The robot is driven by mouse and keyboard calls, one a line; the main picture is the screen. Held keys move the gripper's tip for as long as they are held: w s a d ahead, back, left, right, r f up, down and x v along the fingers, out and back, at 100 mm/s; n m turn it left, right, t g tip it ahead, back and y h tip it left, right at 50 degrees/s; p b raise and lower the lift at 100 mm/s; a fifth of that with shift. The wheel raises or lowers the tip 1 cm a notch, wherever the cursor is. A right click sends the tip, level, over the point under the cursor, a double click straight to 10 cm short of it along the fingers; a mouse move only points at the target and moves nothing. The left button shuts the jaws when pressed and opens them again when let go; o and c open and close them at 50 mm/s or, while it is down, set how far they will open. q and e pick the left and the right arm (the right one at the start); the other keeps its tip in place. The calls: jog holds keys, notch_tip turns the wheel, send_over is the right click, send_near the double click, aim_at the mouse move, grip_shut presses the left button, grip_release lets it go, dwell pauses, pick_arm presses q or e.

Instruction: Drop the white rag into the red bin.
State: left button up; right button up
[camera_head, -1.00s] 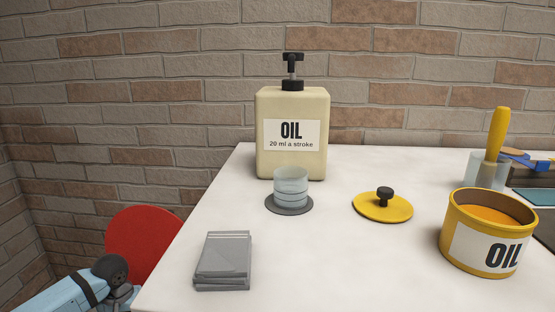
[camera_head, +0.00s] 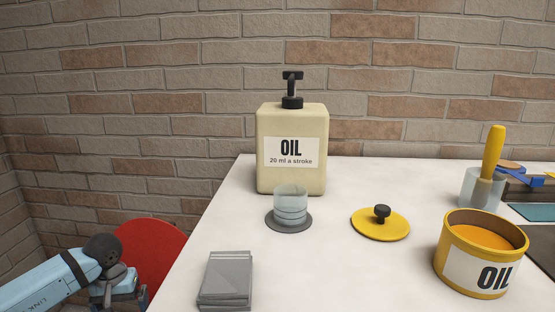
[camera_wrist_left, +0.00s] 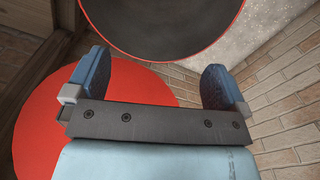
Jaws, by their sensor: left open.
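I see no white rag clearly in either view. My left gripper (camera_wrist_left: 155,75) is open with nothing between its two blue fingers in the left wrist view. In the head view its wrist is at the lower left, beside the table, and the fingertips cannot be made out. A red round surface (camera_head: 150,250), seemingly part of the red bin, shows behind it. In the left wrist view a dark round shape with a red rim (camera_wrist_left: 165,54) lies beyond the fingers, and a flat red disc (camera_wrist_left: 60,125) is at left. My right gripper is not in view.
The white table (camera_head: 340,270) holds a grey stack (camera_head: 226,280) at its left front, a cream oil pump bottle (camera_head: 291,178), clear cups (camera_head: 291,205) on a dark disc, a yellow lid (camera_head: 380,226) and a yellow oil tin (camera_head: 480,255). A brick wall (camera_head: 200,70) stands behind.

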pick_arm(q)
jog(key=shift+r+p, duration=0.45)
jog(key=shift+r, duration=1.7)
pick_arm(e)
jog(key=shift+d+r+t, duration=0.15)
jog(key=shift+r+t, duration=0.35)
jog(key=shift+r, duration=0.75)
